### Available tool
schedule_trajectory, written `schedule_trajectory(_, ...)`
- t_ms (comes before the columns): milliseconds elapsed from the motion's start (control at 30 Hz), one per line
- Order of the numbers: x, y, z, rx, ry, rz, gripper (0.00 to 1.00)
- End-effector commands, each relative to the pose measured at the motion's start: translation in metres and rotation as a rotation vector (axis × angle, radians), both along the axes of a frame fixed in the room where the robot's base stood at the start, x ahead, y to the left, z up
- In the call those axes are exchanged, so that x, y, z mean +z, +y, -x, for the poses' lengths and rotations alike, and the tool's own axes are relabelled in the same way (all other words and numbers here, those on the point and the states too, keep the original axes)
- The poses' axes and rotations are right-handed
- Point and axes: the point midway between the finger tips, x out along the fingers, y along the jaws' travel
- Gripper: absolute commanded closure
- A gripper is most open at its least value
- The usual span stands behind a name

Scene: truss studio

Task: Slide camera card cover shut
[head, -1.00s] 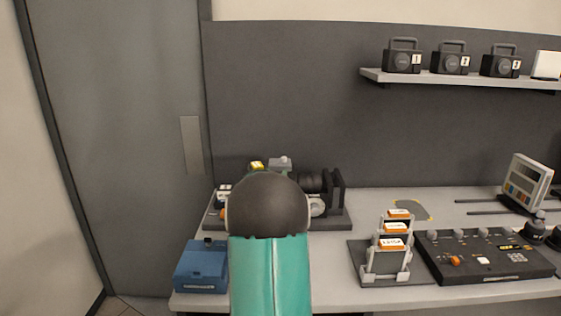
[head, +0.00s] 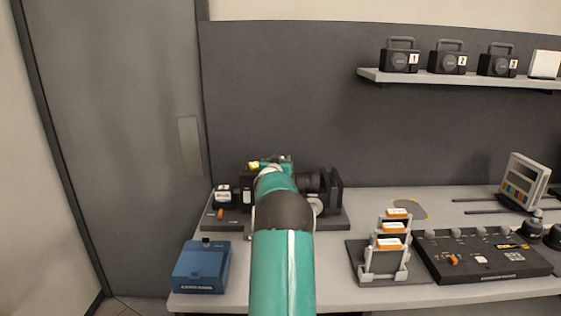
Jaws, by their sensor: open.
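The camera (head: 320,186) is black and stands on a dark base plate (head: 333,219) at the back left of the table. Its lens points right. My teal arm covers the left and middle of the camera body, so the card cover is hidden. My gripper's fingers are hidden behind my own arm, close to or over the camera body. I cannot tell whether they touch it.
A blue box (head: 201,267) stands at the table's front left corner. A rack with orange-labelled cards (head: 391,243) and a control panel (head: 483,258) are on the right. A shelf (head: 455,79) with several small black devices hangs above. A monitor (head: 525,181) stands at far right.

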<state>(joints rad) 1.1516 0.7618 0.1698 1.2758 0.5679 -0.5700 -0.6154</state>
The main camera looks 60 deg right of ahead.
Motion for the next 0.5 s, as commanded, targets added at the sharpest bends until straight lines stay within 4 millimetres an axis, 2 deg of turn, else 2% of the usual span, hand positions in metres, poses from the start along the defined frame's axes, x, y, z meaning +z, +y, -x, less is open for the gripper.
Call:
schedule_trajectory(133, 0.0000, 0.0002, 0.0000, 0.000, 0.000, 0.000, 0.59)
schedule_trajectory(333, 0.0000, 0.0003, 0.0001, 0.000, 0.000, 0.000, 0.98)
schedule_trajectory(500, 0.0001, 0.0004, 0.0000, 0.000, 0.000, 0.000, 1.00)
